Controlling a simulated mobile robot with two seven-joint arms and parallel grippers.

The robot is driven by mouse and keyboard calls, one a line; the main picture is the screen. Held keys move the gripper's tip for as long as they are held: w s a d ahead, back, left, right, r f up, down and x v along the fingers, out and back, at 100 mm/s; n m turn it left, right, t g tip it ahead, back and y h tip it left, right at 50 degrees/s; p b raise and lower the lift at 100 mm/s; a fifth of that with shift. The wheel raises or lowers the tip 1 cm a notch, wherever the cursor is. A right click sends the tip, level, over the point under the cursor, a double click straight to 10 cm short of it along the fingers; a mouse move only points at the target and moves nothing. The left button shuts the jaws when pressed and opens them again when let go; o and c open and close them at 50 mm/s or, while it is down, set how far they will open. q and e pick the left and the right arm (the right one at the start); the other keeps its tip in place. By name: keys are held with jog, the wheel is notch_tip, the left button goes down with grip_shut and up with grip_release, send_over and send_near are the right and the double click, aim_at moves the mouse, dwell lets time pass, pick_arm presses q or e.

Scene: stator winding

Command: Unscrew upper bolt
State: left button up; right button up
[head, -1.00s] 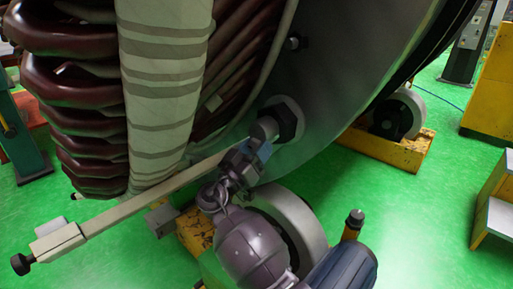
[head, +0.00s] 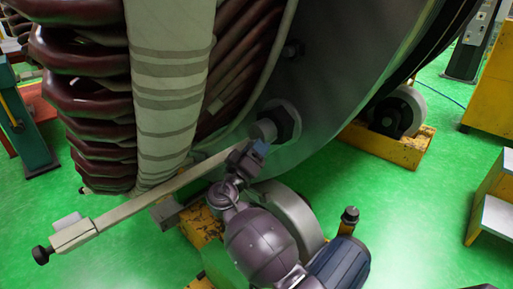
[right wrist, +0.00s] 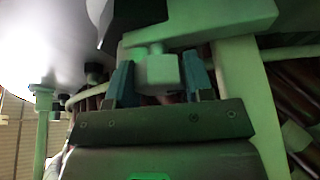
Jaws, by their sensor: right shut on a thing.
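The stator's dark metal ring (head: 335,105) fills the upper middle of the head view. A hexagonal fitting with a round stub (head: 262,130) stands out from it, by the upper end of a long pale bar (head: 170,187). My right gripper (head: 252,152) is at this upper end. In the right wrist view, its blue fingers (right wrist: 154,82) are on either side of a pale blocky bolt head (right wrist: 156,70), shut on it. A short stem joins this head, which I take as the upper bolt, to the bar (right wrist: 215,25) above. My left gripper is not in view.
Dark red coils (head: 95,100) and a pale wrapped band (head: 172,90) hang left of the ring. A yellow roller support (head: 390,145) stands at the right. The bar's lower end has a dark knob (head: 42,255). Green floor (head: 430,225) is open at the lower right.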

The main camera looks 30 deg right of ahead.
jog(key=shift+f, duration=0.1)
jog(key=o, duration=0.9)
jog(key=v, duration=1.1)
